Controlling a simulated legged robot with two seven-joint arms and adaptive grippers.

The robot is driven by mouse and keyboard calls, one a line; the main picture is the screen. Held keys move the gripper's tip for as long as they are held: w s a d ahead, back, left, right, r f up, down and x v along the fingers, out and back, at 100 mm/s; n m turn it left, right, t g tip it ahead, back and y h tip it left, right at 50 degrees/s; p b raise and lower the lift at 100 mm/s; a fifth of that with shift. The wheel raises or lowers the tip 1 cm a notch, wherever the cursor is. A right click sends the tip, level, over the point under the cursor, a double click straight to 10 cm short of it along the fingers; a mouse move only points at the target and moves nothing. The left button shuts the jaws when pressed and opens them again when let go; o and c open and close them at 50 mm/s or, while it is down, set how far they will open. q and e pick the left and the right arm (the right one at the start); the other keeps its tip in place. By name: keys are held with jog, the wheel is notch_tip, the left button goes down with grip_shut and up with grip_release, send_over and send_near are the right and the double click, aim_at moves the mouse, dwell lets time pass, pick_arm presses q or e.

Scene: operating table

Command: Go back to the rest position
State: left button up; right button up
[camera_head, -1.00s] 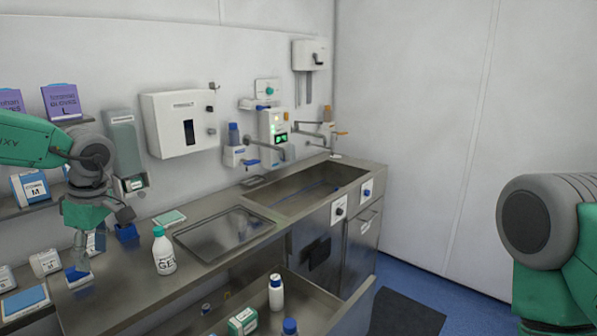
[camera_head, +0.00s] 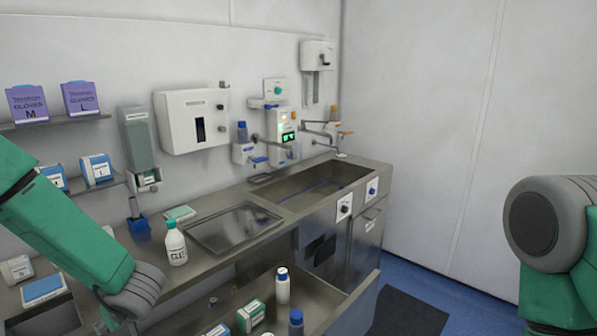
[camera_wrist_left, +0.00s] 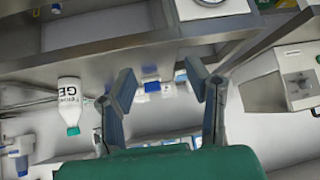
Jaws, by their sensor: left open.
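My left arm (camera_head: 75,235) comes in from the left in the head view and bends down near the counter's front edge. Its gripper is out of that view, below the bottom edge. In the left wrist view my left gripper (camera_wrist_left: 162,80) is open, with its two fingers apart and nothing held between them. My right arm (camera_head: 555,240) shows as a grey and green joint at the right edge of the head view. Its gripper is not in view.
A white gel bottle (camera_head: 176,245) with a green cap stands on the steel counter, also in the wrist view (camera_wrist_left: 70,103). An open drawer (camera_head: 335,305) holds several bottles and boxes. A sink (camera_head: 320,185) lies behind. Glove boxes (camera_head: 80,98) stand on a shelf.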

pick_arm(q)
jog(key=s+d+f+m+t+h, duration=0.1)
jog(key=s+d+f+m+h, duration=0.1)
jog(key=s+d+f+m, duration=0.45)
jog(key=s+d+f+m+g+h, duration=0.2)
jog(key=s+f, duration=0.1)
jog(key=s, duration=0.5)
jog(key=s+d+f+m+g+h, duration=0.1)
jog(key=s+d+f+m, duration=0.15)
jog(key=s, duration=0.55)
jog(key=s+d+f+m+g+h, duration=0.1)
jog(key=s+d+f+g+h, duration=0.15)
jog(key=s, duration=0.55)
notch_tip(320, 180, down, 15)
jog(key=t+b, duration=0.1)
jog(key=b, duration=1.3)
jog(key=shift+r, duration=0.15)
pick_arm(e)
notch_tip(320, 180, down, 14)
jog(key=shift+d+f, duration=0.15)
jog(key=shift+d, duration=0.3)
pick_arm(q)
jog(key=shift+w+a, duration=0.1)
jog(key=shift+a, duration=0.25)
pick_arm(e)
jog(key=shift+a, duration=0.4)
